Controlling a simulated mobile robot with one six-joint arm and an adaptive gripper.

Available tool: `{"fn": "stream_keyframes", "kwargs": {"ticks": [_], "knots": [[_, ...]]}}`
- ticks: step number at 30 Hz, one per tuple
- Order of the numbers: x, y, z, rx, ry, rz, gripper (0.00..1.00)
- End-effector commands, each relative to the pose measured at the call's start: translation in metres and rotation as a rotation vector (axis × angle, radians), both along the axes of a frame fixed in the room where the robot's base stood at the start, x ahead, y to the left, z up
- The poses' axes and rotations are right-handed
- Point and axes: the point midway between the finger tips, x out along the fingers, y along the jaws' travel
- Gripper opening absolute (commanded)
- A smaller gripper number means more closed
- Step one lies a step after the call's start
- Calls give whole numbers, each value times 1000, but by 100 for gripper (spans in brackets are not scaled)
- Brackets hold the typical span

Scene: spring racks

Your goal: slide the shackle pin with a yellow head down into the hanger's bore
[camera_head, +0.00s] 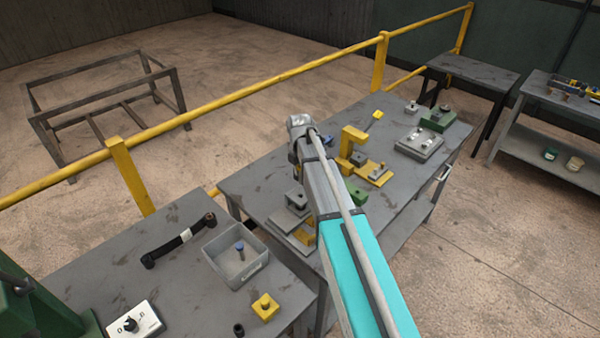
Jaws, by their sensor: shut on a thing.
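My arm reaches up from the bottom over the middle table, its wrist (300,124) near the table's far edge. My gripper is hidden behind the arm links, so its fingers and anything between them do not show. I cannot make out the yellow-headed shackle pin for certain. A yellow bracket (352,138) stands on the middle table just right of the arm, by a yellow plate (377,166) bearing small grey parts. I cannot tell which fixture is the hanger, and no bore is clear at this size.
A grey tray (222,270) with a blue-headed pin (239,248) stands on the near left table, beside a yellow block (265,306) and a dark link (178,240). A grey block (290,222) is left of the arm. A yellow railing (250,96) runs behind the tables.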

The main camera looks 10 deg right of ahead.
Motion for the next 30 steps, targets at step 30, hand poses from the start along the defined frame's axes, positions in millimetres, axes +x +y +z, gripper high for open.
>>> {"fn": "stream_keyframes", "kwargs": {"ticks": [30], "knots": [[0, 3, -49, 0, 0, 3, 0]]}}
